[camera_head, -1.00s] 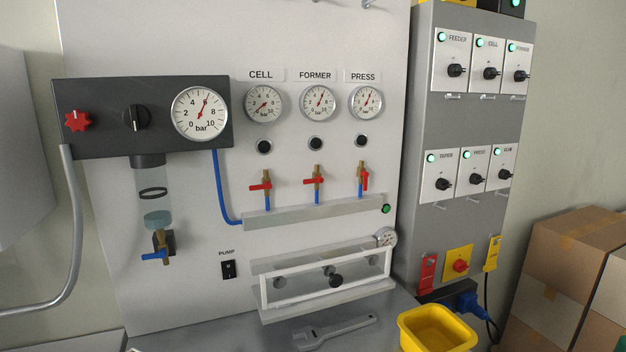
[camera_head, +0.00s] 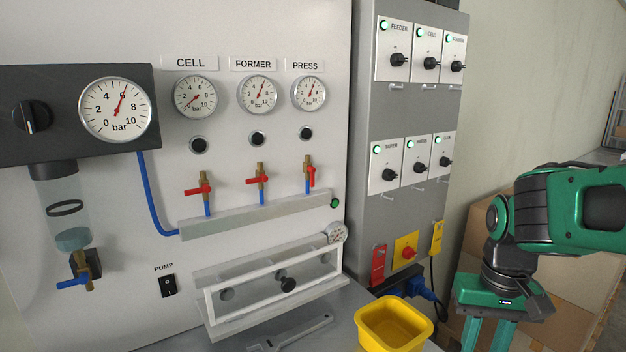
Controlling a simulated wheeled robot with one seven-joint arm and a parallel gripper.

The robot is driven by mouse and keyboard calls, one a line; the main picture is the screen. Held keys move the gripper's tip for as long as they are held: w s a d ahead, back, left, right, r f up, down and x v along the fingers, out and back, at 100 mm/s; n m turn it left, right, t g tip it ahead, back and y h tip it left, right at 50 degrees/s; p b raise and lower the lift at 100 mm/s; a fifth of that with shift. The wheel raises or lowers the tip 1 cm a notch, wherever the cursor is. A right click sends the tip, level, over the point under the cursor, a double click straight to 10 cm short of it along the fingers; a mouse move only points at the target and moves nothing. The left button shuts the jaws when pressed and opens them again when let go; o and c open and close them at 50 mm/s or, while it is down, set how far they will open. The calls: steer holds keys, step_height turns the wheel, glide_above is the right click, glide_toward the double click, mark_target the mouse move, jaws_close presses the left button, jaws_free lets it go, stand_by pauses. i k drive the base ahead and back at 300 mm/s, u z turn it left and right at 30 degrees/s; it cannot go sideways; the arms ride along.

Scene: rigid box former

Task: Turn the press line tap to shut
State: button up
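The press line tap (camera_head: 311,177) is the rightmost of three red-handled taps on the grey manifold, below the PRESS label. Its red handle hangs upright along the brass body. The cell tap (camera_head: 198,189) and former tap (camera_head: 257,181) have handles lying crosswise. The press gauge (camera_head: 309,94) has its needle pointing up and slightly right. My gripper (camera_head: 486,345) is at the lower right, far from the taps. It points down with two green fingers apart and nothing visible between them. Its fingertips run off the bottom edge.
A grey switch cabinet (camera_head: 400,222) stands right of the panel, between the taps and my arm. A yellow bin (camera_head: 391,340) and a wrench (camera_head: 291,334) are on the bench below. A white-framed clear guard (camera_head: 270,288) juts out under the manifold. Cardboard boxes (camera_head: 482,218) stand at right.

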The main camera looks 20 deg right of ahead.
mark_target(312, 170)
steer(key=k, duration=1.2)
steer(key=u, duration=0.4)
steer(key=i, duration=0.8)
steer(key=u, duration=0.05)
